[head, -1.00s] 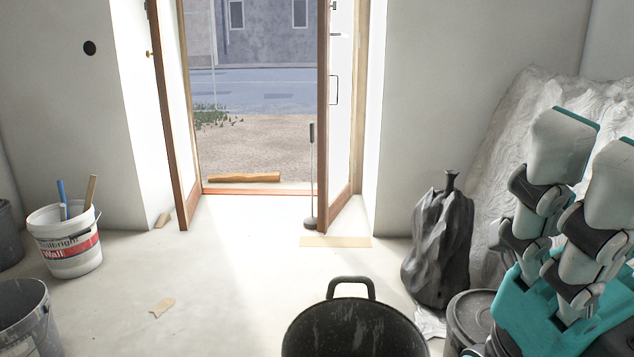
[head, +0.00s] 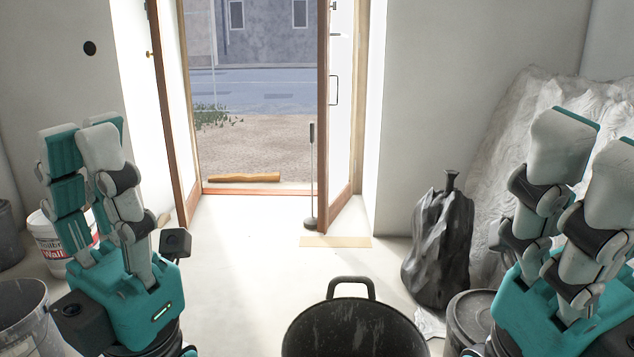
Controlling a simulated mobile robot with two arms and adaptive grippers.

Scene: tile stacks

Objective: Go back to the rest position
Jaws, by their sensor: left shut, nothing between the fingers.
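My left gripper (head: 84,142) stands at the left of the head view with its white and teal fingers pointing up. It is shut with nothing between its fingers. My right gripper (head: 592,160) is at the right edge, fingers also pointing up, partly cut off by the frame. I see no object held in it, but I cannot tell whether its fingers are open or shut. Both grippers are raised and well apart from each other.
A black bucket (head: 352,325) stands at the bottom middle. A dark bag (head: 440,245) and a lidded bin (head: 470,318) are by my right gripper. A white paint bucket (head: 46,243) is partly hidden behind my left gripper.

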